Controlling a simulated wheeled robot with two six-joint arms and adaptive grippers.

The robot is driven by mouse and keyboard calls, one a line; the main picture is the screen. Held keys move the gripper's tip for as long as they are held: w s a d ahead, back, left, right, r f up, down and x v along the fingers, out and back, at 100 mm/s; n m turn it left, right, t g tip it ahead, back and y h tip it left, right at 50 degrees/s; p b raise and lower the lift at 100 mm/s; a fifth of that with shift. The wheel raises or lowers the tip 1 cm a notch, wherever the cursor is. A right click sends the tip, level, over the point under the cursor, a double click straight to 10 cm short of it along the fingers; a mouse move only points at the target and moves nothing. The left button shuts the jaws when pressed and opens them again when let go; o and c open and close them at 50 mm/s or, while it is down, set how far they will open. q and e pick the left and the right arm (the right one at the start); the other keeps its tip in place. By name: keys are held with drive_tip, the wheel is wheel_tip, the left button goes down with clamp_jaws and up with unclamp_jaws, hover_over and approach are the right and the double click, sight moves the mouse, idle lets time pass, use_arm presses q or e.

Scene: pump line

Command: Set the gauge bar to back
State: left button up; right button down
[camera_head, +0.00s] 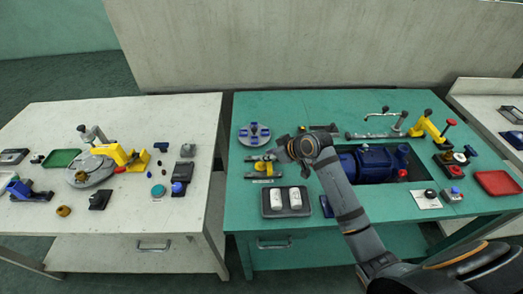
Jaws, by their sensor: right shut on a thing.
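My right arm comes in from the lower right and bends over the green table (225,200). Its gripper (276,157) points left and down at a small grey and yellow fixture (263,170) near the table's left side. The gripper is shut on a part at this fixture, which looks like the gauge bar, but the part is small and mostly hidden by the fingers. I cannot tell which way the bar points. My left gripper is not in view.
A round grey plate with blue parts (254,134) stands behind the fixture. A dark tray with two white pieces (285,202) lies in front. A blue pump (367,165) sits right of my arm. A pale table (105,225) with other gear stands left, across a gap.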

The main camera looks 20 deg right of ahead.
drive_tip(key=shift+d, duration=0.2)
drive_tip(key=shift+a, duration=0.35)
drive_tip(key=c, duration=1.2)
unclamp_jaws()
drive_tip(key=shift+d, duration=0.1)
drive_tip(key=shift+o, duration=0.2)
drive_tip(key=v, duration=1.2)
